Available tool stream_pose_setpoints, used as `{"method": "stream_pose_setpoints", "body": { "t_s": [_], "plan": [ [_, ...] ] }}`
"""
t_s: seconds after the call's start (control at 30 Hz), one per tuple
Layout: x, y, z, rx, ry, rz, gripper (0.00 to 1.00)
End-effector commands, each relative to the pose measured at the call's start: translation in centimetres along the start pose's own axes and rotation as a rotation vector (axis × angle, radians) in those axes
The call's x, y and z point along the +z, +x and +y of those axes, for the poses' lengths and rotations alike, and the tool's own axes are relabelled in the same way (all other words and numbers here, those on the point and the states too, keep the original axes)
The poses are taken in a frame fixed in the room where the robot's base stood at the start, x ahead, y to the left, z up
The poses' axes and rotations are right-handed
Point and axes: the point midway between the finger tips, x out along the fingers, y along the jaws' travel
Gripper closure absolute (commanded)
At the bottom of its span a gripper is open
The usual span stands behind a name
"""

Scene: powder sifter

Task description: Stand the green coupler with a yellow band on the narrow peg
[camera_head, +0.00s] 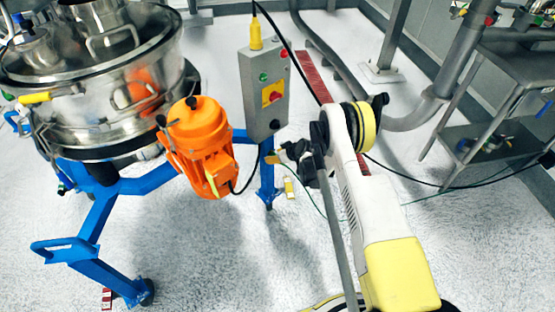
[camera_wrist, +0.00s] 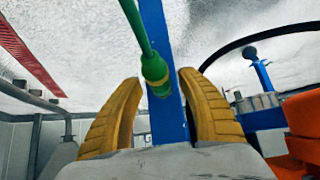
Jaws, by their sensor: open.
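The green coupler (camera_wrist: 155,69) with a yellow band near its end shows in the wrist view, at the end of a green hose (camera_wrist: 135,22). My gripper (camera_wrist: 158,82) is open, with one yellow finger on each side of the coupler in the picture. I cannot tell how deep the coupler is between the fingers; no finger visibly touches it. In the head view my gripper (camera_head: 272,158) is small, beside the blue leg under the grey control box. The coupler cannot be made out there. I cannot pick out the narrow peg in either view.
A blue leg (camera_wrist: 164,30) stands right behind the coupler. The steel sifter (camera_head: 95,85) on its blue frame, with an orange motor (camera_head: 200,148), fills the left. The control box (camera_head: 264,88) stands above my gripper. A steel cart (camera_head: 500,145) is at right; open floor lies in front.

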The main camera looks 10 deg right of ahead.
Motion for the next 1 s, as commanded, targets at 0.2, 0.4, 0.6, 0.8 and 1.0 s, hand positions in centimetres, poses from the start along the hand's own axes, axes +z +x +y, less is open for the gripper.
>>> {"method": "stream_pose_setpoints", "body": {
  "t_s": [0.2,0.4,0.6,0.8,1.0],
  "plan": [
    [0.0,0.0,-0.03,0.0,0.0,0.0,0.53],
    [0.0,0.0,-0.03,0.0,0.0,0.0,0.7],
    [-0.01,0.0,-0.03,0.0,0.0,0.0,1.0],
    [0.3,-0.28,-0.02,0.0,0.0,0.0,1.0],
    [0.87,-0.83,-0.02,0.0,0.0,0.0,1.0]
  ]
}}
